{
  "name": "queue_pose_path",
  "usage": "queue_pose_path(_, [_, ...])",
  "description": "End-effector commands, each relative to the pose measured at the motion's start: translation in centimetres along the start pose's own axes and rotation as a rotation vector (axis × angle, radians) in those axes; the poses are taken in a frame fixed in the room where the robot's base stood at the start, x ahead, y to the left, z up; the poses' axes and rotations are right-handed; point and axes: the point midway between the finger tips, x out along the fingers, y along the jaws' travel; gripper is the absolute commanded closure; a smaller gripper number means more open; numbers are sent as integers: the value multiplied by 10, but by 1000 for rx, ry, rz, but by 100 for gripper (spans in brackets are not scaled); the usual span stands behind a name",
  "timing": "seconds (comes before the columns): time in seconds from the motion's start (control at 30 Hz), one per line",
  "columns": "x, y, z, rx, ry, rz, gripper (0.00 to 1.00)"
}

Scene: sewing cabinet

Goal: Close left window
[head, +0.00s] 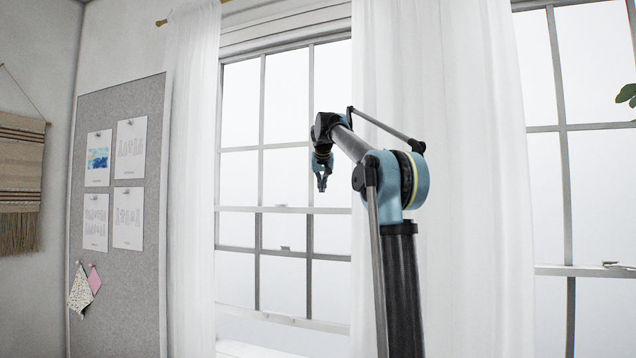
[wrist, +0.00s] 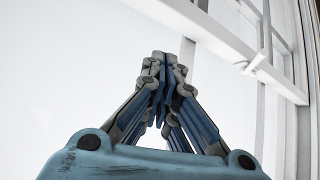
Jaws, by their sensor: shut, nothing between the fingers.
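The left window (head: 262,146) is a white-framed sash window between two white curtains in the head view. Its lower sash's bottom rail (head: 280,319) stands above the sill (head: 240,349), with a bright gap between them. A horizontal rail with a small fitting (head: 283,208) crosses the window at mid height. My gripper (head: 322,186) points down in front of the window's right part, just above that rail in the picture. In the wrist view my gripper (wrist: 160,62) is shut and empty. A white rail (wrist: 215,38) with a small fitting passes beyond its tips; I see no clear contact.
White curtains hang left (head: 190,180) and right (head: 450,170) of the window; my arm is in front of the right one. A grey pinboard (head: 120,270) with papers is on the left wall. A second window (head: 548,150) is at the right.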

Motion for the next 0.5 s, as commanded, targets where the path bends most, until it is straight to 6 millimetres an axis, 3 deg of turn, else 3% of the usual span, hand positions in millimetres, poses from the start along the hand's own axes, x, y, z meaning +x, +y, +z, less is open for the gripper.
queue_pose_path(0.13, [27, 2, 0, 2, 0, 2, 100])
queue_pose_path(0.5, [50, 3, 26, 2, 0, 2, 100])
